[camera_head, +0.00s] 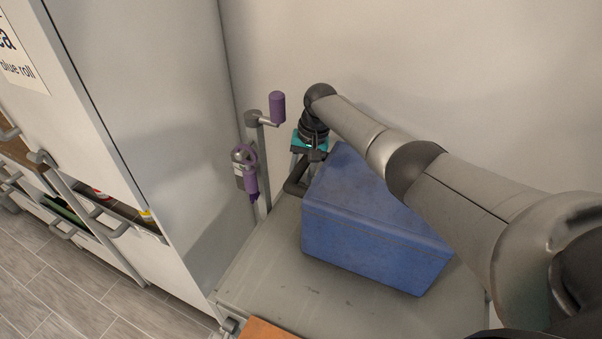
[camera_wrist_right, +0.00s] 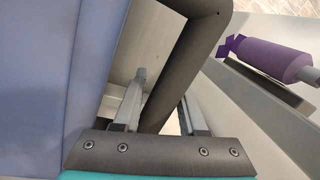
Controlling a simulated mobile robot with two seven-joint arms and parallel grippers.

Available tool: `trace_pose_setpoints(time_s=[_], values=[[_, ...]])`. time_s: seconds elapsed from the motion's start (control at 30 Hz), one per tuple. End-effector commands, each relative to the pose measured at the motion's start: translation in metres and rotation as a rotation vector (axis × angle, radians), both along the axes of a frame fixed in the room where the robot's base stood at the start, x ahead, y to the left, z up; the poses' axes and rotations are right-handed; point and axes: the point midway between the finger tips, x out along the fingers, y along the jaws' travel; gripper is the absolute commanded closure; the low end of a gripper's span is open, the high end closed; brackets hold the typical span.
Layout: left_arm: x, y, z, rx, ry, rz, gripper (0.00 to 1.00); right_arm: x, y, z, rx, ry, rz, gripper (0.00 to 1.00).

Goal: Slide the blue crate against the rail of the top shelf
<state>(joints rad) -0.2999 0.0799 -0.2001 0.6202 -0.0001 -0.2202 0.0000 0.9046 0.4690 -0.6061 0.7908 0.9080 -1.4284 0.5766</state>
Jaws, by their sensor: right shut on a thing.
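The blue crate (camera_head: 365,240) stands on the grey top shelf (camera_head: 285,285) of the rack, turned at an angle to the shelf edges. My right gripper (camera_head: 303,165) is at the crate's far left end, shut on a dark loop handle (camera_head: 293,186). In the right wrist view, the handle (camera_wrist_right: 183,68) passes between the two fingers, beside the blue crate wall (camera_wrist_right: 32,85). The gripper partly hides the handle in the head view. I cannot clearly make out the shelf's rail. My left gripper is out of view.
A grey post with a purple grip (camera_head: 277,107) rises at the shelf's far left corner. A white cabinet (camera_head: 165,110) stands to the left and a pale wall behind. Shelf surface in front of the crate is clear. An orange-brown object (camera_head: 268,330) shows at the bottom edge.

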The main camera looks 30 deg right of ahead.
Motion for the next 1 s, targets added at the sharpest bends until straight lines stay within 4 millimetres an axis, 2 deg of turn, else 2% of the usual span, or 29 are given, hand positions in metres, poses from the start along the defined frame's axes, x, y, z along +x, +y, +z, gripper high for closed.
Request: trace_pose_setpoints(time_s=[1.0], values=[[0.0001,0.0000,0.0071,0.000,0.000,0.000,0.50,0.0004,0.0021,0.0013,-0.001,-0.004,0.012,1.00]])
